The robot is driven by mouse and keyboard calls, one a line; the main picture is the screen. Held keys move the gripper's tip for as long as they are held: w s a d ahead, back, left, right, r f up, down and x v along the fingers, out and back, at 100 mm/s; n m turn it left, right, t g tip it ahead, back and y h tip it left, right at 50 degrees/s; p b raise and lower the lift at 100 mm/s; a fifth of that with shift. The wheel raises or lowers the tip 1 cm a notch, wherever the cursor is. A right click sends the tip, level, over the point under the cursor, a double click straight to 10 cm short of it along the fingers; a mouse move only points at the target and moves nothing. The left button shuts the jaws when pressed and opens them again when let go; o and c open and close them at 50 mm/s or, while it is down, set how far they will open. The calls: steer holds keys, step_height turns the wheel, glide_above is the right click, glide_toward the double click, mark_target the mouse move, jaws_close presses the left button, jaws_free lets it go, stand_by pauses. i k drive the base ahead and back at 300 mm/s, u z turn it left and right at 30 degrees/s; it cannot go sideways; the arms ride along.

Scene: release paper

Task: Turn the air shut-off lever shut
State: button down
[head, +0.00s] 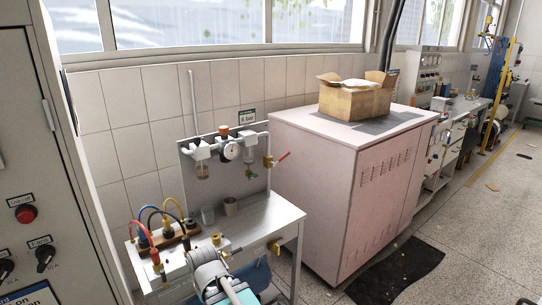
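The air shut-off lever (284,155) is a thin red handle on a brass valve (268,162). The valve sits on the pipe at the right edge of the grey back panel (240,177). The lever points out to the right and slightly up, away from the vertical pipe below the valve. Nothing touches it. A grey and teal part of my arm shows at the bottom centre, in front of the bench and well below the lever. I cannot make out my gripper or its fingers.
A metal bench (268,216) carries the panel, a round gauge (231,151), a metal cup (231,206) and coloured hoses (163,219). A pink cabinet (335,200) with a cardboard box (354,101) stands close right of the lever. A grey control cabinet (30,150) stands left.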

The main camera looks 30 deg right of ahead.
mark_target(272, 164)
steer(key=u, duration=0.8)
steer(key=k, duration=0.55)
steer(key=z, duration=0.8)
steer(key=i, duration=1)
